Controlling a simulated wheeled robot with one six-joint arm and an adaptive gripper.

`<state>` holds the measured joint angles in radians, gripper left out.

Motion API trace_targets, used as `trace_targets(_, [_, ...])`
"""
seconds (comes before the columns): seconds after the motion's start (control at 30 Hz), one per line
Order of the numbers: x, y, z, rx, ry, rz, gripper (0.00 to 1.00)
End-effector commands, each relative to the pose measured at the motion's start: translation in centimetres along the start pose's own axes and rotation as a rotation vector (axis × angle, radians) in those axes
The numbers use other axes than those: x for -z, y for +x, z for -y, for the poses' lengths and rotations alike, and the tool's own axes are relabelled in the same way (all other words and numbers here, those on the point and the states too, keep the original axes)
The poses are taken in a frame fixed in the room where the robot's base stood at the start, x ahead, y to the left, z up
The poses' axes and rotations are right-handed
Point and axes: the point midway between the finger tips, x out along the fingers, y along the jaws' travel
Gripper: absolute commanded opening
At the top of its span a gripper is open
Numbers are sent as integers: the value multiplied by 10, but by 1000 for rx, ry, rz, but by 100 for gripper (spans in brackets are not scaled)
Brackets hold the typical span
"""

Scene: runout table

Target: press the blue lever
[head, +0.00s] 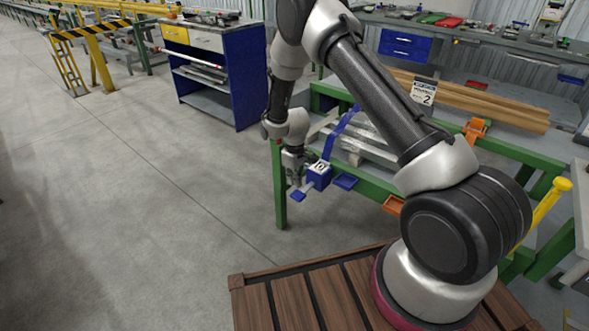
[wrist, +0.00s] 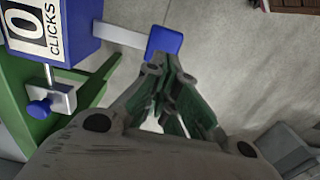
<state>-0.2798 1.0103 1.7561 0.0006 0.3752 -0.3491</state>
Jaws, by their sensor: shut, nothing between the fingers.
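The blue lever (wrist: 163,42) is a blue end pad on a light grey bar that sticks out from a blue box (wrist: 70,25). The box has a white label reading "0 CLICKS". In the head view the lever's pad (head: 298,196) sits low at the left of the box (head: 320,176), at the end of the green-framed table. My gripper (wrist: 168,72) is shut and empty, its fingertips right by the pad's edge. In the head view my gripper (head: 295,182) is just above the pad. I cannot tell whether they touch.
A clamp with a blue knob (wrist: 40,107) holds the box at the green frame. Metal bars (head: 365,150) and a blue strap (head: 341,130) lie behind. Floor to the left is clear.

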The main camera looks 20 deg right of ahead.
Motion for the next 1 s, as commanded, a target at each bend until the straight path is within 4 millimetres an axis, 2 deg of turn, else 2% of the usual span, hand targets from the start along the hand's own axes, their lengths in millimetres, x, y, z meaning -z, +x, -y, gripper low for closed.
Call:
trace_targets(0.1, [-1, 19, 0, 1, 0, 2, 0])
trace_targets(0.3, [0, 34, 0, 0, 0, 0, 0])
trace_targets(1.0, [0, 42, 2, 0, 0, 1, 0])
